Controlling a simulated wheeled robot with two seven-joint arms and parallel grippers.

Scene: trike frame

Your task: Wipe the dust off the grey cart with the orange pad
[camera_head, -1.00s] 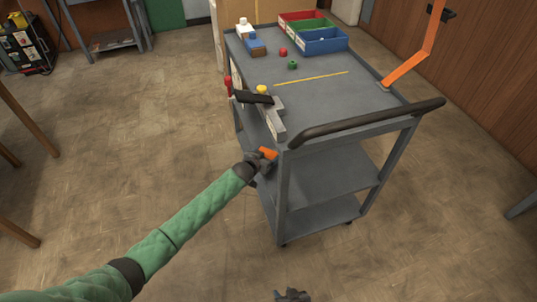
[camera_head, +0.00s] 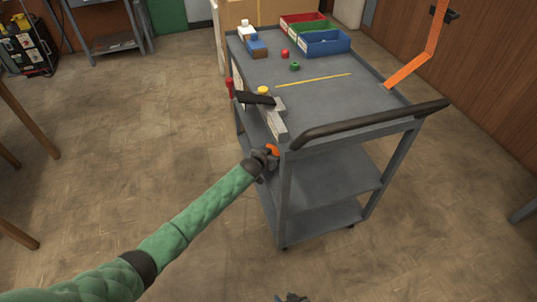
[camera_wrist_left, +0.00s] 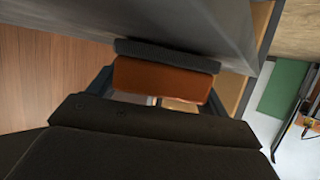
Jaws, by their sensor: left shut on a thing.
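The grey cart (camera_head: 330,176) stands in the middle of the head view, with a flat top, two lower shelves and a dark push handle. My left gripper (camera_head: 268,157) is shut on the orange pad (camera_head: 273,149), beside the cart's near left corner, just below the top's edge. In the left wrist view the pad (camera_wrist_left: 160,80) sits between the fingers, its dark grey face against or very near a grey cart surface (camera_wrist_left: 190,22); I cannot tell if they touch. I cannot make out dust. My right gripper (camera_head: 291,297) barely shows at the bottom edge.
On the cart top are red, green and blue bins (camera_head: 325,42), small coloured pieces, a yellow strip (camera_head: 313,80) and a black-handled tool (camera_head: 254,98) near the left edge. An orange strap-like bar (camera_head: 425,60) rises at the right.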

